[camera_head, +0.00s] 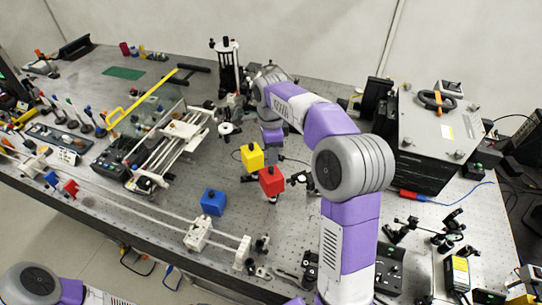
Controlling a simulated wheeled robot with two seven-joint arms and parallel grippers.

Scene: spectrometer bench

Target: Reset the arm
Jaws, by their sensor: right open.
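My right arm comes in from the bottom right, bends at a grey elbow and reaches over the bench (330,225). Its right gripper (272,152) points down, open, close to a yellow block (252,156) and a red block (271,181). The yellow block is just left of the gripper and the red block shows just below it in the picture. I cannot tell whether the fingers touch either block. A blue block (213,202) stands apart, to the lower left. Part of my left arm shows at the bottom left corner; its gripper is outside the view.
A large black and grey instrument box (435,140) stands to the right of my right arm. A rail assembly (175,145) and a yellow bar (140,97) are at left. A black post stand (229,68) is at the back. Small optics crowd the front right (445,235).

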